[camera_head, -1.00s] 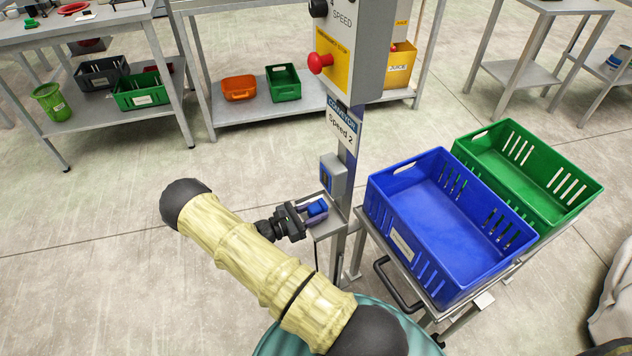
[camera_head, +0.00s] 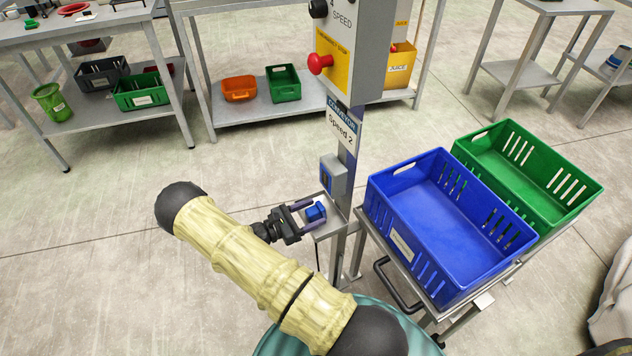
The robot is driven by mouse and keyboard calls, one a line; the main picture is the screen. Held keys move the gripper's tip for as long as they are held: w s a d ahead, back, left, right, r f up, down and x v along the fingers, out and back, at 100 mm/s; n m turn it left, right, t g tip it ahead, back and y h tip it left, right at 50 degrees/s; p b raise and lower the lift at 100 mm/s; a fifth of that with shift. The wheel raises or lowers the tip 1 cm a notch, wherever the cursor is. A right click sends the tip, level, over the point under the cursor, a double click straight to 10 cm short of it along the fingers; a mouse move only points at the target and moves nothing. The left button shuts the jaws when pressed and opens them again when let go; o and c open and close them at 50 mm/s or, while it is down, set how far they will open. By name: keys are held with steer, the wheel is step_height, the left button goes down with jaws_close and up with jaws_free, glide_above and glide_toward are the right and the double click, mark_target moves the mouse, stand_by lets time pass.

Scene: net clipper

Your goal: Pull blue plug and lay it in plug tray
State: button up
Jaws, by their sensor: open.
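The blue plug (camera_head: 316,211) lies on the small grey metal plug tray (camera_head: 328,231) fixed to the post. My gripper (camera_head: 313,213) comes in from the left with its dark fingers open. One finger is on the far side of the plug and one on the near side, with a gap visible beside it. I cannot tell whether either finger still touches it. A grey box with a blue face (camera_head: 327,178) is mounted on the post just above the tray.
A control box with a red emergency stop button (camera_head: 320,63) tops the post. A blue crate (camera_head: 405,245) and a green crate (camera_head: 585,185) stand on a cart close to the right. Benches stand behind. The floor at left is clear.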

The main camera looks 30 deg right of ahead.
steer(key=a, duration=1.6)
steer(key=shift+w, duration=0.45)
steer(key=a+b, duration=0.4)
steer(key=a, duration=0.4)
steer(key=shift+w+a, duration=0.2)
steer(key=shift+a, duration=0.2)
